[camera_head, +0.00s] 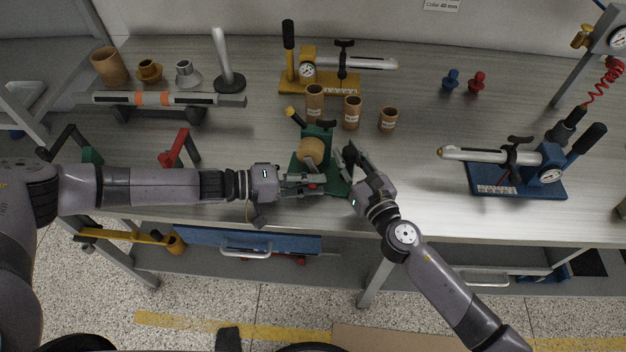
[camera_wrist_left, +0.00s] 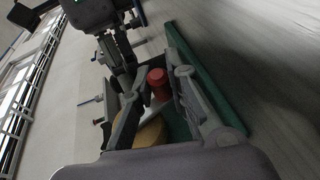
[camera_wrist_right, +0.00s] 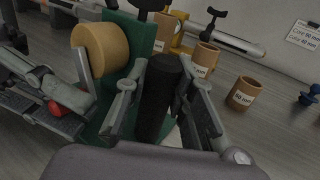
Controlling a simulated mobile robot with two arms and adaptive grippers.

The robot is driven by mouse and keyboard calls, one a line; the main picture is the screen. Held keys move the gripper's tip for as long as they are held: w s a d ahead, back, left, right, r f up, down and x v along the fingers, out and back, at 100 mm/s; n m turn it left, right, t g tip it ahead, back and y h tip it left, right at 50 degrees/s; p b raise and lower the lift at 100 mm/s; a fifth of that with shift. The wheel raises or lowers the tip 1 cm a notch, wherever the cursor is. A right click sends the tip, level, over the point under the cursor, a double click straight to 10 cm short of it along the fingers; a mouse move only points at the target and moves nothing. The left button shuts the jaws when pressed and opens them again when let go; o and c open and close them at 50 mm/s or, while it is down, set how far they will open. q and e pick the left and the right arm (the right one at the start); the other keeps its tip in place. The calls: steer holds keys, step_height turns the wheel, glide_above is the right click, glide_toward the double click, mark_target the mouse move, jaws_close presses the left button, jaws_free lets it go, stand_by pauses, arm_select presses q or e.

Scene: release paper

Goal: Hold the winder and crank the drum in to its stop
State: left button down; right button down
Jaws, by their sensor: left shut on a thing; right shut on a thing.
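The winder has a green base (camera_head: 335,187) and a tan drum (camera_head: 312,151) and stands near the table's front edge. The drum also shows in the right wrist view (camera_wrist_right: 100,48). My left gripper (camera_head: 318,184) reaches in from the left, low at the winder's front. It is shut on the winder's red knob (camera_wrist_left: 157,84), which shows between its fingers. The drum's stop cannot be made out.
Several tan cores (camera_head: 352,112) stand behind the winder. A yellow-based tool (camera_head: 320,88) is at the back, and a blue-based one (camera_head: 516,185) is to the right. Red (camera_head: 178,150) and green-black cranks lie left, near my left arm. The table between winder and blue base is clear.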

arm_select(q)
steer(key=shift+w, duration=0.1)
steer(key=c, duration=1.8)
jaws_free()
steer(key=shift+a, duration=0.1)
steer(key=v, duration=1.2)
